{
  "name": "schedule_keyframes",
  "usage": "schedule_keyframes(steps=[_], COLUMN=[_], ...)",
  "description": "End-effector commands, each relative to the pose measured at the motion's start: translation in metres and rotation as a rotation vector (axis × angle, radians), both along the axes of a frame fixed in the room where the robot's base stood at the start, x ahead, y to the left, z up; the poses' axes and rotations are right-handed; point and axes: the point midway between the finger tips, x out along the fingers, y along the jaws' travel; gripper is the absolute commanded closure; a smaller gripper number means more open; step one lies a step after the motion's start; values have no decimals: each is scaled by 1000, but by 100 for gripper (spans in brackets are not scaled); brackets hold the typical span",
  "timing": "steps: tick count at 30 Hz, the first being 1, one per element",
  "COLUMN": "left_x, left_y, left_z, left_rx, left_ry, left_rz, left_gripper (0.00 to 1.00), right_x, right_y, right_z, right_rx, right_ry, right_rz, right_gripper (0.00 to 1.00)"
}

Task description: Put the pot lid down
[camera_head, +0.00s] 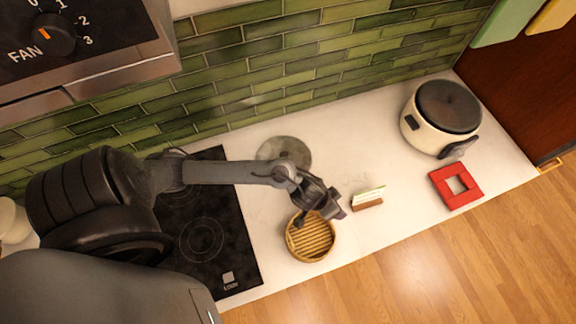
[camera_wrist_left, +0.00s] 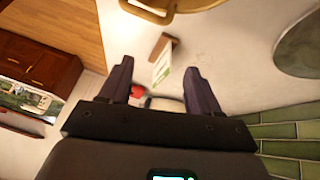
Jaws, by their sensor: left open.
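The pot lid (camera_head: 278,148) is a round, greyish, glassy disc lying on the white counter near the green tile wall, right of the cooktop. My forearm hides part of its near edge. The lid also shows in part at the right edge of the left wrist view (camera_wrist_left: 305,48). My left gripper (camera_head: 338,207) is open and empty, above the counter between a round bamboo steamer and a small card holder. Its two fingers (camera_wrist_left: 158,70) stand wide apart in the wrist view, with nothing held between them. My right gripper is not in view.
The slatted bamboo steamer (camera_head: 312,240) sits just below the gripper. The holder with a white-green card (camera_head: 368,197) is to the right. Farther right are a red square trivet (camera_head: 456,186) and a cream rice cooker (camera_head: 440,118). The black cooktop (camera_head: 215,245) lies left.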

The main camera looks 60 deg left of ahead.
Motion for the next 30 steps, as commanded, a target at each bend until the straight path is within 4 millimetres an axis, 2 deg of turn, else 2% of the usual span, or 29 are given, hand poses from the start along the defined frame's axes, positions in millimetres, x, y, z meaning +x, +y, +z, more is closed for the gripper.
schedule_keyframes(steps=[1,2,5,9,15,21,30], left_x=[-11,-17,-37,-74,-122,-143,-144], left_y=[-16,-20,-20,-2,23,33,34], left_z=[11,18,40,61,75,81,81], left_rx=[10,29,98,174,215,222,224], left_ry=[-27,-42,-52,9,125,177,180], left_rz=[-20,-33,-55,-71,-102,-125,-131], left_gripper=[37,37,37,37,37,37,37], right_x=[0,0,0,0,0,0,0], right_y=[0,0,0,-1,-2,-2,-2], right_z=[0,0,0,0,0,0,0], right_rx=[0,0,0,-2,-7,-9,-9], right_ry=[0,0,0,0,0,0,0], right_rz=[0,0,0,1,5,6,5], right_gripper=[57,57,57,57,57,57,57])
